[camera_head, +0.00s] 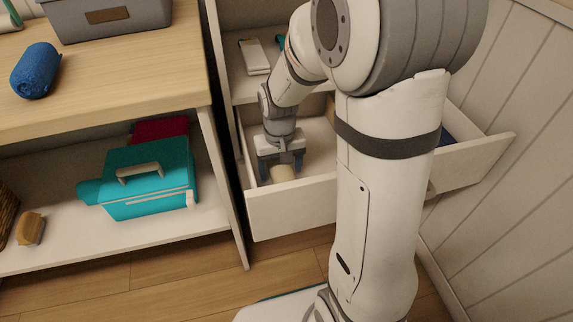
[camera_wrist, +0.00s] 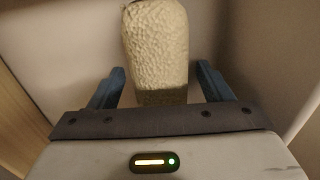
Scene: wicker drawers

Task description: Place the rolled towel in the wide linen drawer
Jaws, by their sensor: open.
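A cream rolled towel (camera_head: 282,174) with a bumpy texture lies inside the pulled-out wide drawer (camera_head: 292,209), near its left end and behind the front panel. It also shows in the wrist view (camera_wrist: 157,45), lying on the pale drawer floor. My gripper (camera_head: 283,168) is lowered into the drawer over the towel. Its blue fingers are open, one on each side of the towel, with visible gaps in the wrist view (camera_wrist: 161,78). The towel's near end is hidden under my gripper's body.
My arm hides the drawer's middle; something dark blue (camera_head: 446,138) shows at its right. A blue roll (camera_head: 36,70) and grey bin (camera_head: 105,18) sit on the wooden top at left. A teal case (camera_head: 150,180) and brush (camera_head: 31,229) sit below. A panelled wall stands right.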

